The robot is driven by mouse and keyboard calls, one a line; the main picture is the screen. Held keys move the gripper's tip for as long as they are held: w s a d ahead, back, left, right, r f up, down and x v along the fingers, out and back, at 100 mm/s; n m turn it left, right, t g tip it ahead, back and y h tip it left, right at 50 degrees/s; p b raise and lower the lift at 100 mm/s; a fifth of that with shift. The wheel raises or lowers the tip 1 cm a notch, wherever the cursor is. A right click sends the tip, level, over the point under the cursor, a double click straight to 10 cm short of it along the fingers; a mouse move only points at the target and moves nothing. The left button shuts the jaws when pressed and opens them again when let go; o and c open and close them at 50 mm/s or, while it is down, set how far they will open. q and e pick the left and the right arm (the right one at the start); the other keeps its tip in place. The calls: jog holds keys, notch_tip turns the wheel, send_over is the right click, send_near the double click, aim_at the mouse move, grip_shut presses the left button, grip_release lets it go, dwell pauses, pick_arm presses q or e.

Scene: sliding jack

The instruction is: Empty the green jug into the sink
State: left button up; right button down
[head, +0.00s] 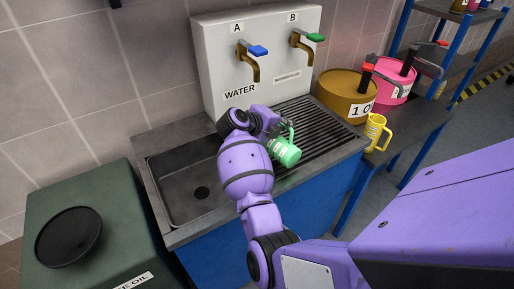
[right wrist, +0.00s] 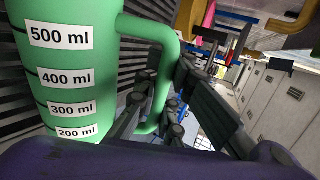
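The green jug (head: 284,151) is tilted over the ribbed drainer at the right of the sink (head: 185,185). My right gripper (head: 277,128) is at the jug, partly hidden behind my own arm. In the right wrist view the jug (right wrist: 72,70) fills the left side, with volume marks from 200 to 500 ml. Its handle (right wrist: 166,60) runs between the dark fingers of my right gripper (right wrist: 160,105), which look closed on it. The jug's contents are hidden. The sink basin looks empty, with a dark drain. My left gripper is out of view.
Two taps, A (head: 251,62) and B (head: 303,48), stick out from the white water panel (head: 215,65) behind the sink. A yellow mug (head: 375,132), a brown pot (head: 345,92) and a pink pot (head: 392,85) stand at the right. A green oil container (head: 105,245) stands left.

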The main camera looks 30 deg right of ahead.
jog(key=shift+d, duration=0.45)
jog(key=shift+w+r, duration=0.1)
dwell(0.4)
jog(key=shift+w+a, duration=0.25)
jog(key=shift+w, duration=0.05)
jog(key=shift+s+d, duration=0.1)
jog(key=shift+d, duration=0.15)
dwell(0.5)
